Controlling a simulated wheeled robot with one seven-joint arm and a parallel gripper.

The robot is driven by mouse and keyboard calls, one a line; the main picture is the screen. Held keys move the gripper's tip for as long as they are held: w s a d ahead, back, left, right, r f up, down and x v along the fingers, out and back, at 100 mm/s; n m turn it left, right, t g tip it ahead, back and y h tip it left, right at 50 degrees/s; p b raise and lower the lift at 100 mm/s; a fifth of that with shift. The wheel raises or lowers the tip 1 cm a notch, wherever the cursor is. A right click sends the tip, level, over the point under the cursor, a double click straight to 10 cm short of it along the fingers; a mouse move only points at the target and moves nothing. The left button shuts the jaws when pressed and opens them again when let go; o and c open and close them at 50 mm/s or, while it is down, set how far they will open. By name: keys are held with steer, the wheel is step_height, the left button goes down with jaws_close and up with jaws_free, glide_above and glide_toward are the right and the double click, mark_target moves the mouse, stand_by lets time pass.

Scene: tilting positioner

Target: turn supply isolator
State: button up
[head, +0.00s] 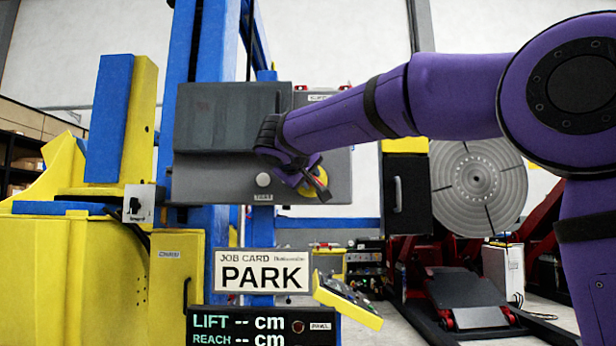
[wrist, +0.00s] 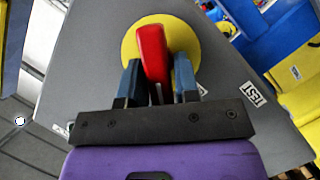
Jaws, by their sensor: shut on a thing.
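The supply isolator is a red handle (wrist: 152,52) on a round yellow plate (wrist: 128,42), set in the face of a grey control box (head: 215,180). In the head view the yellow plate (head: 311,193) shows at the box's lower right, partly covered by my gripper (head: 318,188). In the wrist view my gripper (wrist: 157,82) has its two blue-grey fingers on either side of the red handle, shut on it. The handle stands nearly upright in that view, leaning slightly.
A white round button (head: 263,179) sits left of the isolator above a TEST label (head: 263,197). A job card reading PARK (head: 262,271) hangs below, over a LIFT/REACH display (head: 262,326). A yellow pendant (head: 347,301) is at its right. A grey faceplate disc (head: 479,186) stands at right.

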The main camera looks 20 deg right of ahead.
steer(key=n, duration=0.1)
steer(key=n+h, duration=0.1)
steer(key=n, duration=0.1)
steer(key=shift+a+f+n+t+h, duration=0.1)
steer(key=shift+f+n+t+h, duration=0.15)
steer(key=shift+n+t+h, duration=0.05)
steer(key=shift+f+n+t+h, duration=0.15)
steer(key=shift+n+t+h, duration=0.35)
steer(key=shift+n, duration=1.2)
steer(key=o, duration=0.8)
steer(key=shift+a, duration=0.1)
steer(key=v, duration=1)
steer(key=shift+s+a, duration=0.25)
